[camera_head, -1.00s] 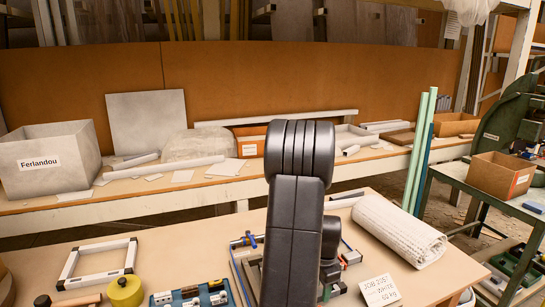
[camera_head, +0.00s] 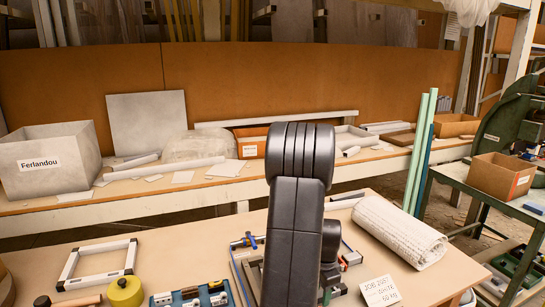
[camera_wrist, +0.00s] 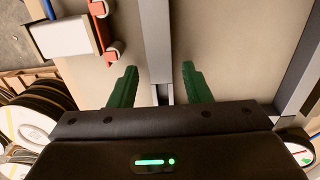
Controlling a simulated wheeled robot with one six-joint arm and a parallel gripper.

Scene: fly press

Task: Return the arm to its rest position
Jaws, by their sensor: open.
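My gripper (camera_wrist: 158,88) shows in the wrist view with its two green fingers well apart. Nothing is between the fingertips. Beyond them is a pale flat surface with a grey bar running up the middle. In the head view my dark arm stands upright over the front workbench (camera_head: 180,236). The gripper itself is hidden in that view.
On the front bench are a white frame (camera_head: 73,264), a yellow-green round container (camera_head: 125,291), a blue tool tray (camera_head: 190,297), a rolled pale mat (camera_head: 400,230) and a job card (camera_head: 380,291). Behind, a long shelf holds a grey Ferlandou bin (camera_head: 50,160). Green poles (camera_head: 418,150) stand right.

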